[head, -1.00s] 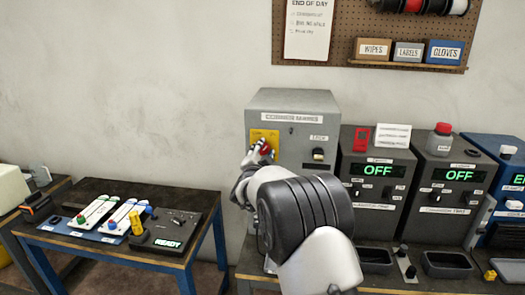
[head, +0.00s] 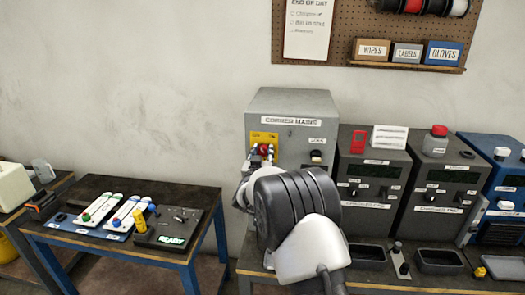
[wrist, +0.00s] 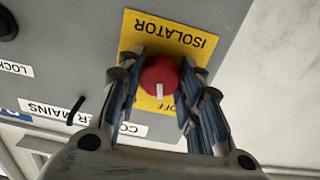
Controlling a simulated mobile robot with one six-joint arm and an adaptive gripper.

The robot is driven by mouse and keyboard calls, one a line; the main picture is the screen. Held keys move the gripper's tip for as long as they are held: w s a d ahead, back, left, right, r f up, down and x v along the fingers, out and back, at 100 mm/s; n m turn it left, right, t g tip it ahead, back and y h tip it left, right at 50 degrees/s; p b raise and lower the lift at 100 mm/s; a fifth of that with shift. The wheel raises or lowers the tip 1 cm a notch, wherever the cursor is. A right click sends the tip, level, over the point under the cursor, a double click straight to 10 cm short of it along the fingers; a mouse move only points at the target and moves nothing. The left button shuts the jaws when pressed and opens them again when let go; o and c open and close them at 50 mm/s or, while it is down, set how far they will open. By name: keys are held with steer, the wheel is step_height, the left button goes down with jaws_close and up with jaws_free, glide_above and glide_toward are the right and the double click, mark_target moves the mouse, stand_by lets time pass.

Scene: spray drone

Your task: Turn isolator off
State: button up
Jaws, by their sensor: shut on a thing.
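The red isolator knob (head: 263,148) sits on a yellow plate (head: 264,136) on the front of the grey mains box (head: 291,104). The wrist view shows the knob (wrist: 160,76) upside down, with its white mark pointing toward the picture's bottom, away from the word ISOLATOR on the yellow plate (wrist: 175,35). My gripper (wrist: 160,85) is shut on the knob, one finger on each side. In the head view my gripper (head: 261,157) and wrist partly hide the knob and the box's lower front.
A lock switch (head: 316,156) is right of the knob. Two dark grey charger units (head: 368,180) (head: 447,183) and a blue unit (head: 500,190) stand to the right with dark displays. A low table (head: 85,185) with battery-like packs stands left.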

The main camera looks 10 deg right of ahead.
steer(key=n+p, duration=0.2)
steer(key=n, duration=0.3)
steer(key=shift+r, duration=0.1)
steer(key=shift+n, duration=0.4)
steer(key=o, duration=1.1)
steer(key=shift+c, duration=0.2)
steer(key=v, duration=1.2)
